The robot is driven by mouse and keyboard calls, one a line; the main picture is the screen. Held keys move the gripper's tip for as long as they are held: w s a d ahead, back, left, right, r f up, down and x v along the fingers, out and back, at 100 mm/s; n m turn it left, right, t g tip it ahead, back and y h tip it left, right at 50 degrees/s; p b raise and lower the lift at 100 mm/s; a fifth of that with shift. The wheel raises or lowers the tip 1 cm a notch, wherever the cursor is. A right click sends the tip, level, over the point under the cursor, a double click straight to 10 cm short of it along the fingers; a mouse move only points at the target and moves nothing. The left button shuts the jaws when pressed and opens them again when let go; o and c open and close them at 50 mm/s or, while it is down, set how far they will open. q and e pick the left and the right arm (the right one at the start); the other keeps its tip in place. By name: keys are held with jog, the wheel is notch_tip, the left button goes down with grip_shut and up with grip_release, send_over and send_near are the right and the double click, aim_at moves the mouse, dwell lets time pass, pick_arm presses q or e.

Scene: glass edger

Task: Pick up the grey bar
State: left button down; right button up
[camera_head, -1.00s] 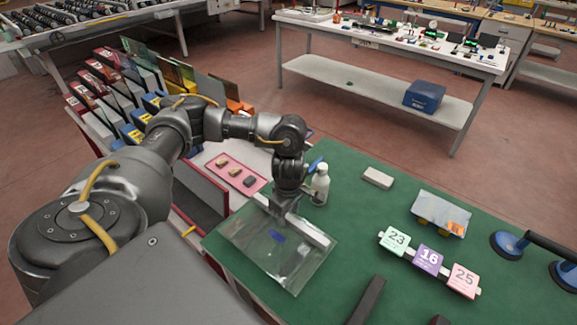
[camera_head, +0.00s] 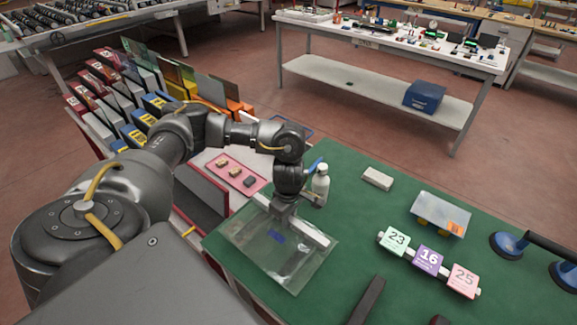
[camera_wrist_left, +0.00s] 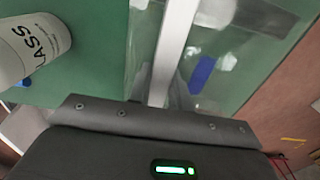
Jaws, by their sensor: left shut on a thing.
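The grey bar (camera_head: 318,234) is a long, pale strip lying across a clear glass sheet (camera_head: 268,256) at the left end of the green table. My left gripper (camera_head: 283,213) points down at the bar and is shut on it, covering part of its middle. In the left wrist view the bar (camera_wrist_left: 176,40) runs down to the jaws, with the clear sheet (camera_wrist_left: 228,65) and a blue mark beside it. I cannot tell whether the bar is clear of the sheet. My right gripper is not in view.
A white bottle (camera_head: 320,186) stands close behind my left gripper. A pale block (camera_head: 377,178), numbered cards (camera_head: 428,260), a clear plate on yellow supports (camera_head: 440,214) and a suction lifter (camera_head: 541,247) lie rightward. A pink tray (camera_head: 236,176) and glass racks are at left.

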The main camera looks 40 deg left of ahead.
pick_arm(q)
jog(key=shift+r, duration=0.45)
notch_tip(320, 180, up, 2)
jog(key=shift+w+r+b, duration=0.1)
jog(key=shift+r+b, duration=0.05)
jog(key=shift+b, duration=0.25)
jog(key=s+r+p, duration=0.7)
jog(key=s+r, duration=0.3)
jog(key=s, duration=0.4)
jog(key=shift+p, duration=0.4)
jog(key=shift+s+f, duration=0.1)
